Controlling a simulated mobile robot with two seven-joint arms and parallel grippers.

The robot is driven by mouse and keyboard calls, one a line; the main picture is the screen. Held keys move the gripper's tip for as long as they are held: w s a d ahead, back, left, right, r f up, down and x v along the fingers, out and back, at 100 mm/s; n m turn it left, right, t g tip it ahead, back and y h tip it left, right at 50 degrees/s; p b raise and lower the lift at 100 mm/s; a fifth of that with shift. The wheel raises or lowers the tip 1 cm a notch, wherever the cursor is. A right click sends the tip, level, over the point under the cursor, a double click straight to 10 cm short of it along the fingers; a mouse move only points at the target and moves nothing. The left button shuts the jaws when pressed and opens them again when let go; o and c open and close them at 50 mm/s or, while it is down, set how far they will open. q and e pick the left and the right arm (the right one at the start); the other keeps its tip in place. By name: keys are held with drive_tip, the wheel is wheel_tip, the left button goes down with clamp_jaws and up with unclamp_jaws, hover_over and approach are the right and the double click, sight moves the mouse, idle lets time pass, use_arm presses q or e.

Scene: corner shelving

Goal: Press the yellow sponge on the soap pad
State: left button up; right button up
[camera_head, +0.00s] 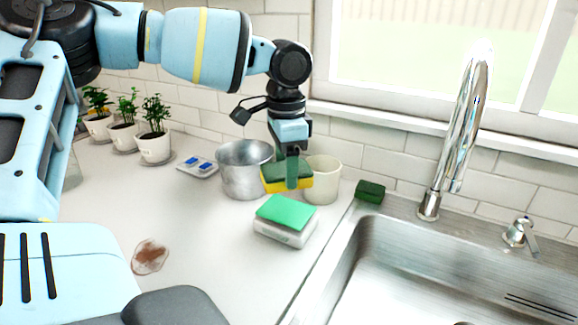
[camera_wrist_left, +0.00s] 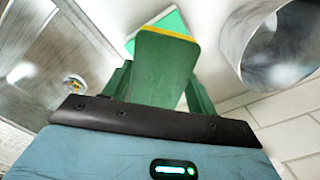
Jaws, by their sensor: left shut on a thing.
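The yellow sponge (camera_head: 287,179) has a dark green top layer. My left gripper (camera_head: 292,180) is shut on it and holds it above the counter, behind and above the soap pad. In the left wrist view the sponge's green face (camera_wrist_left: 163,70) shows between the fingers, with a thin yellow edge. The soap pad (camera_head: 287,212) is a bright green top on a white block, on the counter left of the sink. Its green corner shows beyond the sponge in the left wrist view (camera_wrist_left: 172,22). The sponge is apart from the pad. My right gripper does not show.
A metal pot (camera_head: 243,170) and a cream cup (camera_head: 323,180) stand close behind the sponge. A dark green sponge (camera_head: 370,191) lies by the sink (camera_head: 345,262). Potted plants (camera_head: 154,146), a tray with blue tablets (camera_head: 198,167) and a brown stain (camera_head: 150,257) are left.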

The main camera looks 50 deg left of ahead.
use_arm(q)
drive_tip(key=shift+f, duration=0.1)
drive_tip(key=shift+f+b, duration=0.55)
drive_tip(key=shift+f, duration=0.15)
drive_tip(key=shift+f+b, duration=0.55)
drive_tip(key=shift+f, duration=0.25)
wheel_tip(320, 180, down, 2)
drive_tip(key=shift+f+b, duration=0.15)
drive_tip(key=shift+b, duration=0.8)
drive_tip(key=shift+f, duration=0.3)
